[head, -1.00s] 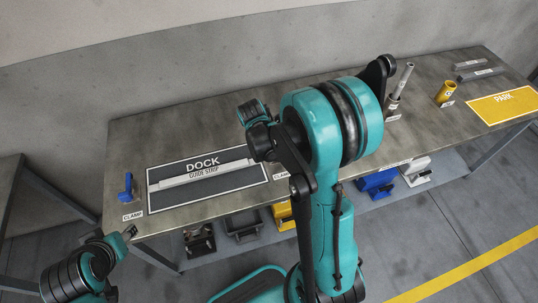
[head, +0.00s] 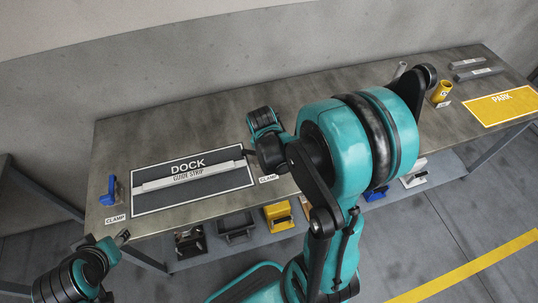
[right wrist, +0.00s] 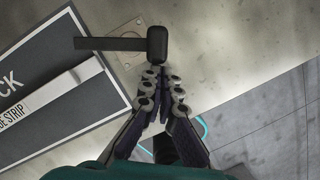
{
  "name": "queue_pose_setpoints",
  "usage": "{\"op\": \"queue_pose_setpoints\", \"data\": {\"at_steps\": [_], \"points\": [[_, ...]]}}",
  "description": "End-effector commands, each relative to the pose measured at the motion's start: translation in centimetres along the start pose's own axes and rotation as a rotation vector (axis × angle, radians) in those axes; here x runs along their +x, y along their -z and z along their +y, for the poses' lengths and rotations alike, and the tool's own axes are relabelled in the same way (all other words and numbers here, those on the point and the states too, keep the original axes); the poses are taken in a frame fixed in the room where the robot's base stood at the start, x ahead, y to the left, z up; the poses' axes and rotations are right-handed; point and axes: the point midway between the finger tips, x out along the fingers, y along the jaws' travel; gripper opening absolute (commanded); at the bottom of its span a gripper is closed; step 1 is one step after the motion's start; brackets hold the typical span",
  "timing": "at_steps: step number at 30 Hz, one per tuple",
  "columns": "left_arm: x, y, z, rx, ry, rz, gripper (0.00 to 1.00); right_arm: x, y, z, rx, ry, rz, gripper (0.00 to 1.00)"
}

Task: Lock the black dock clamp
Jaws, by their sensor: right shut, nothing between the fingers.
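The black dock clamp (right wrist: 157,42) shows in the right wrist view on a metal plate at the table edge. Its dark arm (right wrist: 105,43) points left over the corner of the dock mat. My right gripper (right wrist: 161,78) is shut and empty, its fingertips just below the clamp's block; I cannot tell if they touch it.
A blue clamp (head: 108,191) stands left of the mat. A yellow park mat (head: 502,105), grey bars (head: 473,74) and a yellow cup (head: 441,92) are at the far right. Several coloured bins, including a yellow one (head: 278,216), sit below the table.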

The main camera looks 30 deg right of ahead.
Motion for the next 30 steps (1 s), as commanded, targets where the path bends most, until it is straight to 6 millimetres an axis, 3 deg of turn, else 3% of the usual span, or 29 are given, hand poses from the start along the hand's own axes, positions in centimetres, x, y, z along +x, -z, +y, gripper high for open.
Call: {"op": "queue_pose_setpoints", "data": {"at_steps": [30], "points": [[0.19, -0.13, 0.00, 0.000, 0.000, 0.000, 0.44, 0.12, -0.57, -0.37, 0.004, 0.001, -0.002, 0.00]]}}
